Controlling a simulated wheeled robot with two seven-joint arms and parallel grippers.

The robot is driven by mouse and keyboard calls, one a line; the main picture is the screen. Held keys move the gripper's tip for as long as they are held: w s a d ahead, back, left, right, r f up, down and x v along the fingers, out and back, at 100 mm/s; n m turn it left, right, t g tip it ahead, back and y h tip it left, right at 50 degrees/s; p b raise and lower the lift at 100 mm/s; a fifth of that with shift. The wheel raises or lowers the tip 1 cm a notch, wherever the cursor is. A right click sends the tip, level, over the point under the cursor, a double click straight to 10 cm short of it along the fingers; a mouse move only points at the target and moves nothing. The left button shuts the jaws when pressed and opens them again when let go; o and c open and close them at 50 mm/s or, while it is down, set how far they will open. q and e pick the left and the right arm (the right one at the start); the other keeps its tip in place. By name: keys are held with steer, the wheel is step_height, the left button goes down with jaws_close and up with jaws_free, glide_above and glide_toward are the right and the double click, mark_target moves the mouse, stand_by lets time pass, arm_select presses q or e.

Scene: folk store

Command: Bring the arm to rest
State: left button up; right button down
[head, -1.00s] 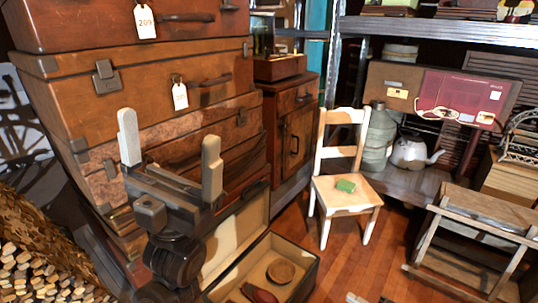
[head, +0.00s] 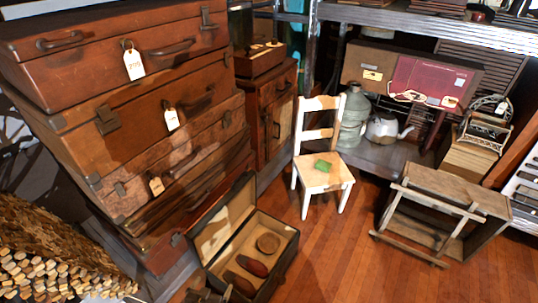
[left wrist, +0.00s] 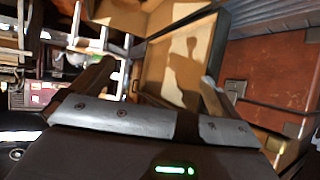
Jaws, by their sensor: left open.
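My left gripper (head: 214,294) barely shows at the bottom edge of the head view, by the near side of an open case. In the left wrist view my left gripper (left wrist: 158,80) has its two fingers spread apart with nothing between them. Beyond the fingers is the open case (left wrist: 150,75) with its pale lining, and a shadow falls on it. My right gripper is not in view.
The open case (head: 287,262) on the floor holds a round brown bowl (head: 268,243) and two dark red objects. Stacked suitcases (head: 150,130) stand at left. A white chair (head: 322,178) bears a green item (head: 323,166). Wooden floor (head: 340,265) is clear at the lower right.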

arm_select(q)
steer(key=s+a+f+g+y+p, duration=0.1)
steer(key=s+a+f+g+p, duration=0.1)
steer(key=s, duration=1.1)
steer(key=s+a+f+g+y+p, duration=0.1)
steer(key=s+a+f+g+p, duration=0.2)
steer(key=s, duration=1)
steer(key=s+a+f+g+y+p, duration=0.1)
steer(key=s+a+f+g+p, duration=0.2)
steer(key=s, duration=1)
steer(key=a+f+g, duration=0.2)
steer(key=a, duration=0.2)
steer(key=shift+s+f+n, duration=0.3)
steer(key=shift+f, duration=0.1)
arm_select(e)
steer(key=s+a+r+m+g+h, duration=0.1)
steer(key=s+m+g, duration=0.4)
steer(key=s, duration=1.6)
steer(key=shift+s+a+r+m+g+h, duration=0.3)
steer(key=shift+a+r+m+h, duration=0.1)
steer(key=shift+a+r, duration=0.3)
arm_select(q)
steer(key=shift+a, duration=0.1)
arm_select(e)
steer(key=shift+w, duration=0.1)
